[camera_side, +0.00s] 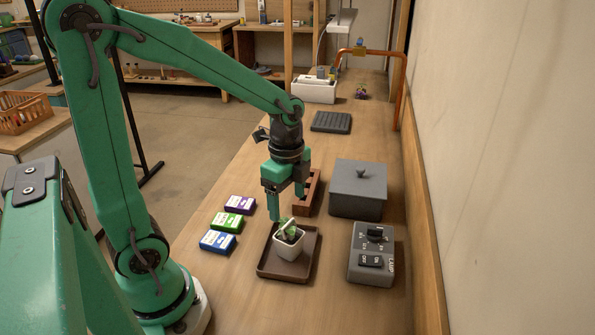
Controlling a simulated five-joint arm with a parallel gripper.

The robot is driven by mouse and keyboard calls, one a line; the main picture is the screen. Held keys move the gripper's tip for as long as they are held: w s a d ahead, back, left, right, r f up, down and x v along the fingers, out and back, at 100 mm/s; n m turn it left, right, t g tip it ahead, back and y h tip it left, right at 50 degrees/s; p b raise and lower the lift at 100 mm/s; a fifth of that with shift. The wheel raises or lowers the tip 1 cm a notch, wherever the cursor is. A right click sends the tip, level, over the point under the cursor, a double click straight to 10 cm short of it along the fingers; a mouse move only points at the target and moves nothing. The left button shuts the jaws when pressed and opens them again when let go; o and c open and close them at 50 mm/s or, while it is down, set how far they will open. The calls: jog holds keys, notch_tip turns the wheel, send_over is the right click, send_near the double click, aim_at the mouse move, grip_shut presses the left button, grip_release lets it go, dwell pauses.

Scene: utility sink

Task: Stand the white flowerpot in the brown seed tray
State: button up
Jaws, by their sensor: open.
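The white flowerpot (288,248) holds a small green plant and is in the brown seed tray (272,269). My gripper (288,206) is open and points down just above and behind the pot. Its left finger reaches lower in the picture, near the plant's top. The fingers look clear of the pot, though the exact gap cannot be told from this one view.
Purple (240,205), green (227,222) and blue (218,242) packets lie left of the tray. A grey switch box (371,262) and a grey lidded box (357,190) stand right. A reddish-brown slotted block (311,193) is behind my gripper. The bench front is clear.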

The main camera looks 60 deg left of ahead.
jog(key=shift+s+r+n, duration=0.15)
jog(key=shift+r+n, duration=0.15)
jog(key=shift+r, duration=0.1)
jog(key=s+d+r+n+t, duration=0.2)
jog(key=s+r+n+t, duration=0.3)
jog(key=n, duration=0.7)
notch_tip(320, 180, up, 5)
jog(key=s, duration=0.2)
jog(key=shift+s+d+n+t, duration=0.3)
jog(key=shift+d, duration=0.05)
jog(key=shift+f, duration=0.1)
